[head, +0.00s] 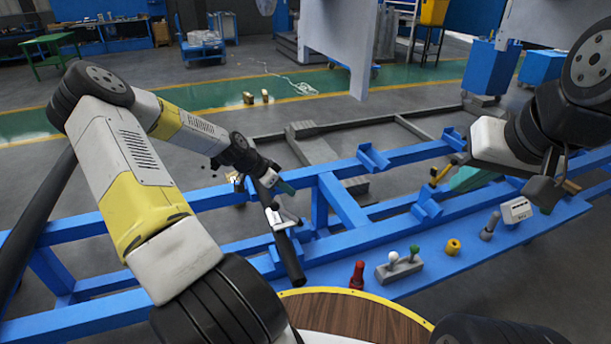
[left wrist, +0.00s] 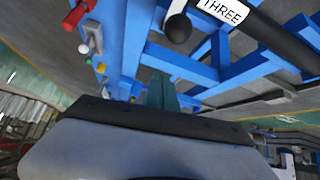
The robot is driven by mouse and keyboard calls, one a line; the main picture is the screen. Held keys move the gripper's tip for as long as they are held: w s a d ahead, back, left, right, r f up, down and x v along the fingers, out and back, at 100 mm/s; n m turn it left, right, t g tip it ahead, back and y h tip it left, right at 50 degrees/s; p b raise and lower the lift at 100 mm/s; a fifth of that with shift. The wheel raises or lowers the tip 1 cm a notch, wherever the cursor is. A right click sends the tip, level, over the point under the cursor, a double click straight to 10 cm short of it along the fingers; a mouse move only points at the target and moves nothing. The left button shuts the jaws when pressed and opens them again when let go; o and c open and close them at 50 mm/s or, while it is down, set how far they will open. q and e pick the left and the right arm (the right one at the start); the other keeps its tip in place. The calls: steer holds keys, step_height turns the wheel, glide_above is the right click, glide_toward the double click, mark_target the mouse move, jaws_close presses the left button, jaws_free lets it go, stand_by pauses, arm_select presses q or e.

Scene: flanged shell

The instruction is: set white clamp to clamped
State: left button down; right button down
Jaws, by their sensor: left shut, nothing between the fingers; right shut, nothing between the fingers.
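A clamp with white parts (head: 285,223) sits on the blue frame in the middle of the head view. Its thick black handle (head: 291,260) slants down toward me. I cannot tell whether it is clamped. My left gripper (head: 276,188) is just above and behind this clamp, shut and empty; contact is unclear. My right gripper (head: 545,190) is shut and empty over the right part of the frame.
The blue frame's front shelf (head: 430,272) holds a red knob (head: 357,275), a grey block (head: 400,269) with white and green knobs, a yellow ring (head: 453,247), a grey knob (head: 490,226) and a white box (head: 516,210). A yellow-handled clamp (head: 441,172) stands left of my right gripper.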

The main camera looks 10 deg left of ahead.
arm_select(q)
steer(key=shift+s+a+f+t+h, duration=0.25)
steer(key=shift+s+a+f+h, duration=0.15)
steer(key=shift+a, duration=0.25)
steer(key=shift+s+a+f+t+h, duration=0.25)
steer(key=shift+s+a+t+h, duration=0.15)
steer(key=shift+a, duration=0.3)
steer(key=shift+s+a+f+t+h, duration=0.15)
steer(key=shift+s+a+f+h, duration=0.2)
steer(key=shift+s+a, duration=0.25)
steer(key=shift+s+a+f, duration=0.25)
steer(key=shift+a+f, duration=0.2)
step_height(320, 180, up, 3)
steer(key=w+d, duration=0.2)
steer(key=v, duration=0.9)
steer(key=shift+s+a+f, duration=0.15)
steer(key=shift+a+f, duration=0.05)
steer(key=shift+a, duration=0.2)
